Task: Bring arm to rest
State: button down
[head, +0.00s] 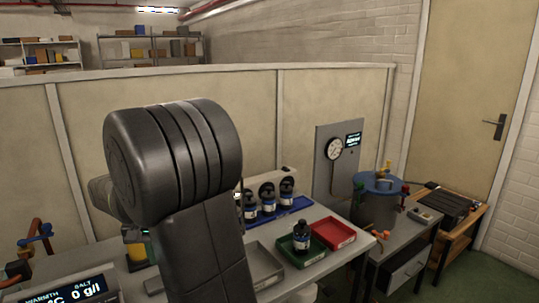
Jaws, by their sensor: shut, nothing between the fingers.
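My arm (180,165) fills the left middle of the head view, with a large dark rounded joint and a link running down to the bottom edge. A paler link of mine shows behind the joint at the left. My gripper is not visible; the arm may hide it. A grey cylinder (376,207) with a blue lid and red, green and yellow fittings stands at the right, apart from the visible arm.
The bench holds a red tray (333,232), a green tray with a dark bottle (301,238), a grey tray (262,266) and several bottles on a blue tray. A gauge panel (337,160) stands behind. A display (68,289) and coloured valves are lower left. Green floor shows lower right.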

jog(key=w+d+m, duration=0.1)
jog(key=w+d, duration=0.2)
jog(key=d, duration=0.3)
jog(key=w+d+m+t, duration=0.1)
jog(key=w+d, duration=0.2)
jog(key=d, duration=0.2)
jog(key=shift+w+d+f+b, duration=0.3)
jog(key=shift+d+b, duration=0.1)
